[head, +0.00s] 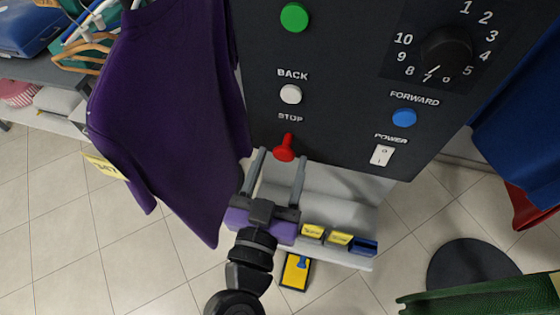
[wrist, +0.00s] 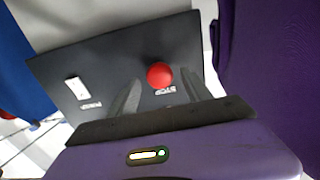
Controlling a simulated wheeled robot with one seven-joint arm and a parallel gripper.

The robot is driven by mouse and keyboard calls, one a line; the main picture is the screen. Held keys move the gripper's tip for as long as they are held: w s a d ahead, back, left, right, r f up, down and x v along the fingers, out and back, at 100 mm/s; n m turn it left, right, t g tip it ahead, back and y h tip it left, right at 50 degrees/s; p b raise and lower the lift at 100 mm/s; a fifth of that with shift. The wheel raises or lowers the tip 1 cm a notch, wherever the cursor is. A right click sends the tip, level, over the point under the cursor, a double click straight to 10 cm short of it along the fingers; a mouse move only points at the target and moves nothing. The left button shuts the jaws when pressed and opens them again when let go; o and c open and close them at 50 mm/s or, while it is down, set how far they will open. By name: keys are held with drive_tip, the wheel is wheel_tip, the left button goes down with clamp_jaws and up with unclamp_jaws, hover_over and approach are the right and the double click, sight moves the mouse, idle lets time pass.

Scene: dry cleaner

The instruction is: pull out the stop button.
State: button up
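The red stop button (head: 284,150) sits on the dark control panel (head: 340,120), under the word STOP. In the wrist view the red knob (wrist: 160,75) shows a round head against the panel. My gripper (head: 279,157) is open in front of the panel, just below the button. Its two fingers are spread to the left and right of the knob. In the wrist view the fingertips (wrist: 162,88) also stand apart, with the knob showing between and beyond them. I cannot tell whether either finger touches it.
The panel also carries a white back button (head: 290,94), a green button (head: 295,17), a blue forward button (head: 404,117), a power switch (head: 382,155) and a dial (head: 446,52). A purple garment (head: 170,110) hangs close on the left. A shelf (head: 350,258) with small boxes lies below.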

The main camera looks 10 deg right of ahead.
drive_tip(key=b+v, duration=0.2)
drive_tip(key=v, duration=0.5)
drive_tip(key=shift+s, duration=0.35)
drive_tip(key=shift+a, duration=0.15)
idle(0.3)
